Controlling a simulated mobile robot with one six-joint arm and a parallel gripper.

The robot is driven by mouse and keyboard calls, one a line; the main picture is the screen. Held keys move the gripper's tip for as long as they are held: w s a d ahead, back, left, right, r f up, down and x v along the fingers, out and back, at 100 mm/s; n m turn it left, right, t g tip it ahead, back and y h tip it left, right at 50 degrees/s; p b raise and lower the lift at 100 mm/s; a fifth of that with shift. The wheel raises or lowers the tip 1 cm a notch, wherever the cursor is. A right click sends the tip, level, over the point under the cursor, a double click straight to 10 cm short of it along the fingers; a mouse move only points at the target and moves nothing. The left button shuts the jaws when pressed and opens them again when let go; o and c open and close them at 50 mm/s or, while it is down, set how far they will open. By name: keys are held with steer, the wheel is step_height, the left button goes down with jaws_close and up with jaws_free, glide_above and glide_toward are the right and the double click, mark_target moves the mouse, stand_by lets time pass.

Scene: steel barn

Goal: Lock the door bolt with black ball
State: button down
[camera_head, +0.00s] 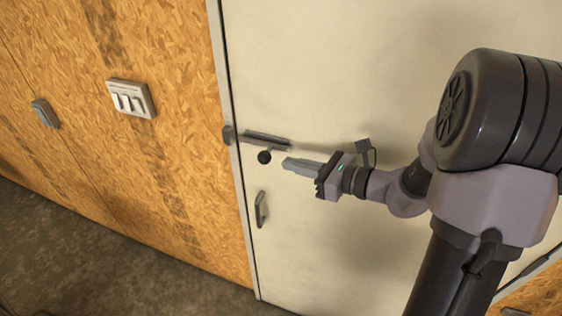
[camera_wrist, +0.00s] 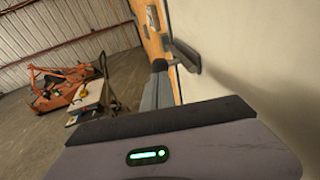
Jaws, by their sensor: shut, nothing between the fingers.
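A white door (camera_head: 330,240) carries a dark bolt (camera_head: 266,141) near its left edge, level with a catch (camera_head: 228,134) on the frame. A black ball (camera_head: 264,157) hangs just below the bolt bar. My gripper (camera_head: 286,163) is shut and empty, with its fingertips a little to the right of the ball; in this view I cannot tell whether they touch it. In the wrist view the fingers (camera_wrist: 158,92) point away along the door.
A door handle (camera_head: 261,209) is below the bolt. A white switch panel (camera_head: 130,98) and a grey box (camera_head: 45,113) are on the chipboard wall to the left. Orange machinery (camera_wrist: 68,88) stands far off on the open floor in the wrist view.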

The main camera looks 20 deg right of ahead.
mark_target(270, 159)
steer(key=shift+x, duration=1.9)
steer(key=shift+a, duration=0.1)
